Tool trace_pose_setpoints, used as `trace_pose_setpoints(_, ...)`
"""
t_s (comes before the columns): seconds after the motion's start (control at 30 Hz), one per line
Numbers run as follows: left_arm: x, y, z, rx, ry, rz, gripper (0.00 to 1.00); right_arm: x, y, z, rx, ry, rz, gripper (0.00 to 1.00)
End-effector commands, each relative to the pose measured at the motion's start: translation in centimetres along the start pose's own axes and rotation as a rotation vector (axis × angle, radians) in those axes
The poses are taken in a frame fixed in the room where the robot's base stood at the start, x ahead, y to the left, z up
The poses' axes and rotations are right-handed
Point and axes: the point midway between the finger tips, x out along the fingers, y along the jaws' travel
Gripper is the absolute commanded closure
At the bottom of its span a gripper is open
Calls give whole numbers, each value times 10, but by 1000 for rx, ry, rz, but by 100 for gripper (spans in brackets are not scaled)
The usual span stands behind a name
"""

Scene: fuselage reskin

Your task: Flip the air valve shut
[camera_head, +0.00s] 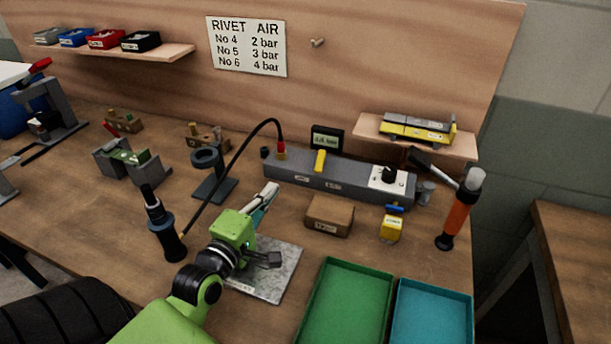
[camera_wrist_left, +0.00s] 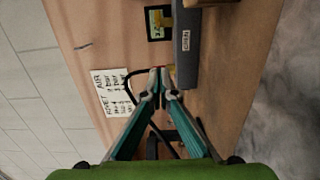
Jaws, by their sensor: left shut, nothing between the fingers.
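The air valve's yellow lever (camera_head: 320,161) stands up from the grey manifold block (camera_head: 300,178) at the back of the bench. A yellow bit (camera_wrist_left: 166,21), apparently the same lever, shows in the left wrist view in front of the display. My left gripper (camera_head: 270,190) is shut and empty, in front of the manifold and apart from the lever. In the left wrist view its fingertips (camera_wrist_left: 160,76) meet near the red hose fitting, which they partly hide. My right gripper is not in view.
A black hose (camera_head: 243,150) arches from the red fitting (camera_head: 281,148) to the left of my gripper. A display (camera_head: 327,138) stands behind the manifold. A cardboard box (camera_head: 330,215) and a yellow block (camera_head: 391,229) sit in front. Green (camera_head: 326,263) and teal trays (camera_head: 433,287) lie nearer.

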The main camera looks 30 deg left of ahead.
Motion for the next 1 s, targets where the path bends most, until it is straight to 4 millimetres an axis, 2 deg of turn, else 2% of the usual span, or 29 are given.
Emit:
trace_pose_setpoints(0.23,1,1,0,0,0,0,100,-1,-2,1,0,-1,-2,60)
trace_pose_setpoints(0.37,11,2,0,-1,-1,2,100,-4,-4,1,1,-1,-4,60)
trace_pose_setpoints(0.47,25,3,0,-1,0,2,100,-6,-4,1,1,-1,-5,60)
trace_pose_setpoints(0.87,105,3,0,1,0,1,100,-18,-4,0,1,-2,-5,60)
trace_pose_setpoints(1.0,106,3,24,-4,-1,-1,100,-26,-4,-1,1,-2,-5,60)
